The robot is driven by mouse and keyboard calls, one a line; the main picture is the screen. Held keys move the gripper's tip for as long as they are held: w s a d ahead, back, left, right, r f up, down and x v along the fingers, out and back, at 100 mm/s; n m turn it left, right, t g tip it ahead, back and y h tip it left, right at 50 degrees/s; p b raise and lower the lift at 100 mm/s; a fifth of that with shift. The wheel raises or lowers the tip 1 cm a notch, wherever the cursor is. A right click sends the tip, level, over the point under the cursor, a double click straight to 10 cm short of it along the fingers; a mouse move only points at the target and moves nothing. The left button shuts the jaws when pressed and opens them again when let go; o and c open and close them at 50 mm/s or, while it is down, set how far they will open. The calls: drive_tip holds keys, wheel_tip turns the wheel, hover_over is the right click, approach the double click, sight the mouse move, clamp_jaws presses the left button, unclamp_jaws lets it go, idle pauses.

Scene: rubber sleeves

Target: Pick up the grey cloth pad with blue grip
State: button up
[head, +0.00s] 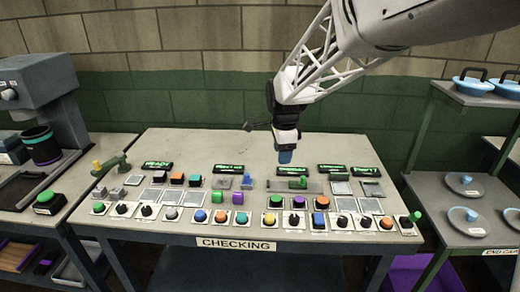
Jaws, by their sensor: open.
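A small grey piece with an upright blue grip (247,181) stands on the checking table, left of centre; it looks like the grey cloth pad, but its cloth is too small to make out. My gripper (286,148) is above the back middle of the table, pointing down, to the right of this piece and apart from it. A blue-grey block shows at the gripper's lower end; I cannot tell whether it is part of the gripper or something behind it. My gripper is open.
The checking table (190,142) carries rows of coloured buttons, dials, grey plates and lit green signs. A machine (45,95) stands far left. Shelves (465,240) at right hold grey discs with blue knobs. The table's back strip is mostly clear.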

sight(246, 174)
drive_tip(key=w+a+f+m, duration=0.2)
drive_tip(key=w+a+f, duration=0.2)
drive_tip(key=w+a+f+m, duration=0.2)
drive_tip(key=w+a+f, duration=0.2)
drive_tip(key=w+a+f+m, duration=0.3)
drive_tip(key=w+a, duration=0.1)
drive_tip(key=a, duration=0.1)
drive_tip(key=shift+w+f+g, duration=0.1)
drive_tip(key=shift+f+g, duration=0.3)
drive_tip(key=shift+f, duration=1.25)
drive_tip(key=shift+d+f, duration=0.1)
drive_tip(key=shift+d+f, duration=0.1)
drive_tip(key=shift+f, duration=2.45)
clamp_jaws()
